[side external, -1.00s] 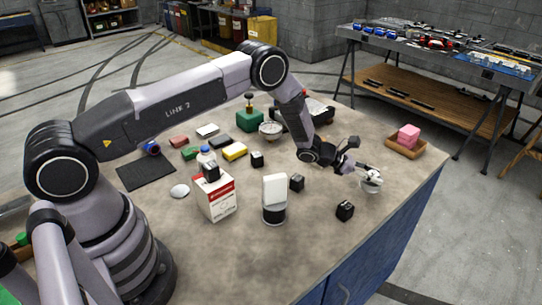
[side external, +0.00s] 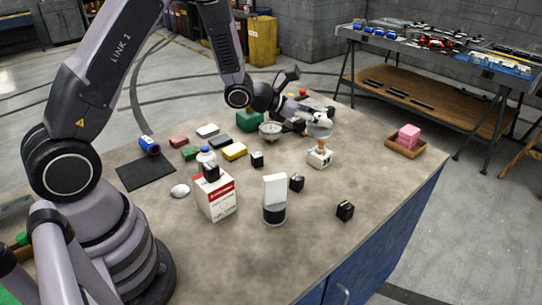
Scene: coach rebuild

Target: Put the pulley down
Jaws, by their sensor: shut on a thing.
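My gripper (side external: 303,126) is at the back right part of the workbench, shut on a pale, round, shiny thing that looks like the pulley (side external: 319,131). The pulley is held up above the bench top, off to the right of the gripper. It is small in the picture, so its exact tilt and how the fingers sit on it cannot be told. A small cream block with a brown knob (side external: 319,156) stands just below the pulley in the picture; I cannot tell the gap between them.
A round metal dial (side external: 270,131) and a green block (side external: 249,121) stand left of my gripper. Small black blocks (side external: 345,211), a white-and-black container (side external: 274,200) and a red-and-white carton (side external: 216,197) stand nearer. A wooden tray (side external: 405,146) holds pink blocks.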

